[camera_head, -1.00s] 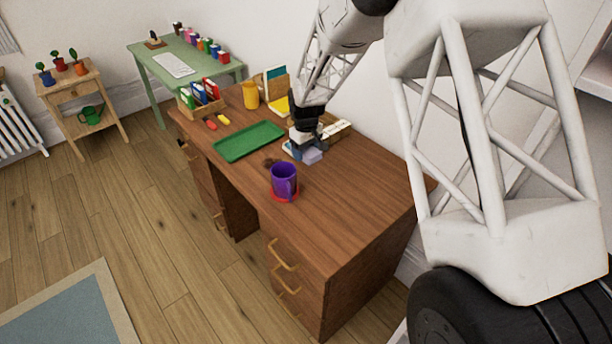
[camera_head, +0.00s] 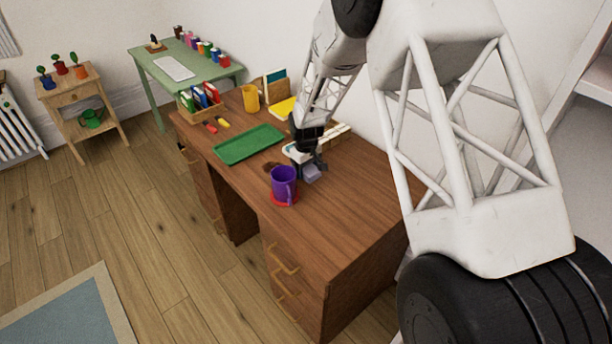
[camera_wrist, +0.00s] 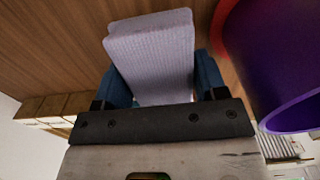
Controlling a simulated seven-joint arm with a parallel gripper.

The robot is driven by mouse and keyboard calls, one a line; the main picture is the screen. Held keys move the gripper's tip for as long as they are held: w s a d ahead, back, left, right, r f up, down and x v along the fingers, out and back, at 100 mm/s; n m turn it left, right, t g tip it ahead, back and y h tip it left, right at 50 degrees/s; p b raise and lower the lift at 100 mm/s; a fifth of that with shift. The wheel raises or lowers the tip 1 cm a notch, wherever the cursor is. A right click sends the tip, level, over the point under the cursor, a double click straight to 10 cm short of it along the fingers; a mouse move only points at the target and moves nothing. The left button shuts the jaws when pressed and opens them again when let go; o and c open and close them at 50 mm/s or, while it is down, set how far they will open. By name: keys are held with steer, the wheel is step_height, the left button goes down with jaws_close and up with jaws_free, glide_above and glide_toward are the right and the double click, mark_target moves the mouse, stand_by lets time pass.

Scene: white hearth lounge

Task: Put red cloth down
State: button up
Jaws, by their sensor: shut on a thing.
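My gripper (camera_head: 306,170) is over the brown desk (camera_head: 345,206), just right of the purple mug. Its blue fingers (camera_wrist: 163,82) are shut on a pale lavender folded cloth (camera_wrist: 151,45), which also shows in the head view (camera_head: 314,174). The cloth looks lavender, and I see no cloth that is clearly red. Whether it touches the desk I cannot tell. The purple mug (camera_head: 284,181) stands on a red coaster (camera_head: 285,200); in the wrist view the mug (camera_wrist: 280,70) is close on the right.
A green tray (camera_head: 248,145) lies left of my gripper. The desk's front right is clear.

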steer(key=shift+f, duration=1.7)
steer(key=shift+f, duration=0.25)
steer(key=o, duration=0.6)
steer(key=shift+f, duration=0.15)
steer(key=shift+s, duration=0.1)
step_height(320, 180, up, 13)
steer(key=shift+f, duration=0.1)
